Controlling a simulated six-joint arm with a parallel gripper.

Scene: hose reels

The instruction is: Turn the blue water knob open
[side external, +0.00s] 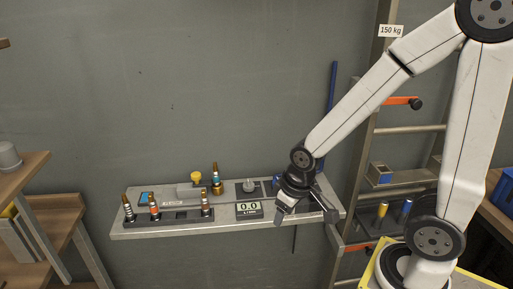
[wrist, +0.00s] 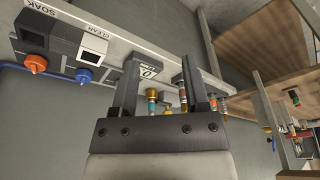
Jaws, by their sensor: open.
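The blue knob (wrist: 84,76) shows in the wrist view at the left, on a grey block, next to an orange knob (wrist: 36,62). It lies left of my gripper's fingers and apart from them. My gripper (side external: 306,215) is over the right part of the shelf in the side view, fingers spread, with nothing seen between them. In the wrist view my gripper (wrist: 158,68) is also open.
A blue pipe (side external: 333,100) rises behind the gripper. A ladder-like rack (side external: 375,150) stands to the right.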

